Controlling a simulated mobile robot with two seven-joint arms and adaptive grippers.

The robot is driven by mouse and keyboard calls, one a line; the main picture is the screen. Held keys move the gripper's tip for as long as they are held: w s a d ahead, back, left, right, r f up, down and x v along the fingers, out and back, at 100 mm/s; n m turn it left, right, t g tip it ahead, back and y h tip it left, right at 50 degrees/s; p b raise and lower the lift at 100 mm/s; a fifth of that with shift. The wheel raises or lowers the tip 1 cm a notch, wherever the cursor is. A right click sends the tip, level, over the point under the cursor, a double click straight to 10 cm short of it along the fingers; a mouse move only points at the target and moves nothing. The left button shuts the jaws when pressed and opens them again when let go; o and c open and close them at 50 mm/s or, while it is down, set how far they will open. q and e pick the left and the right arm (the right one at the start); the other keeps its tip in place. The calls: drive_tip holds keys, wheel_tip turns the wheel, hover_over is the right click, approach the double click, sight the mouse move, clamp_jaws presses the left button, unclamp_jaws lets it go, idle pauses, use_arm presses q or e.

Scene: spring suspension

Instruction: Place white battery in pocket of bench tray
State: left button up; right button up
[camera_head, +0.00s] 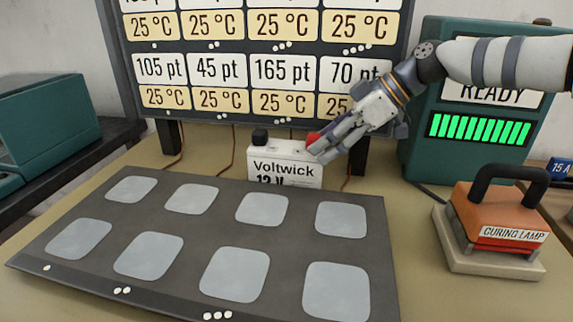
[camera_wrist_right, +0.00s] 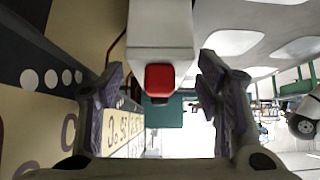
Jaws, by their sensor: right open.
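The white battery (camera_head: 284,174), marked "Voltwick 12 V", stands upright just behind the bench tray (camera_head: 205,228). It has a black terminal on the left and a red terminal on the right; its lower part is hidden behind the tray's rear edge. The tray is dark grey with two rows of light grey pockets, all empty in view. My right gripper (camera_head: 322,148) is open at the battery's red-terminal end. In the right wrist view the battery (camera_wrist_right: 160,33) and its red terminal show between the open fingers (camera_wrist_right: 160,80). I cannot tell whether they touch it. My left gripper is not in view.
A board of point and temperature cards (camera_head: 247,70) stands behind the battery. A green charger reading "READY" (camera_head: 418,150) stands at the right behind my arm. An orange curing lamp (camera_head: 487,215) sits right of the tray. A green case (camera_head: 40,130) is at far left.

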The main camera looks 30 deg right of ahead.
sight(283, 146)
drive_tip(key=w+a, duration=0.2)
drive_tip(key=shift+a+f, duration=0.35)
drive_tip(key=w+a+f, duration=0.1)
drive_tip(key=a, duration=0.1)
drive_tip(key=w+a+f+b, duration=0.1)
drive_tip(key=shift+w+a+f, duration=0.1)
drive_tip(key=shift+w+a, duration=0.3)
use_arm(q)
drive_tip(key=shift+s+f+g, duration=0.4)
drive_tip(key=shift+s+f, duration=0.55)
use_arm(e)
drive_tip(key=shift+r, duration=0.2)
drive_tip(key=c, duration=1.3)
drive_tip(key=shift+w+r, duration=0.1)
drive_tip(key=shift+r, duration=0.2)
clamp_jaws()
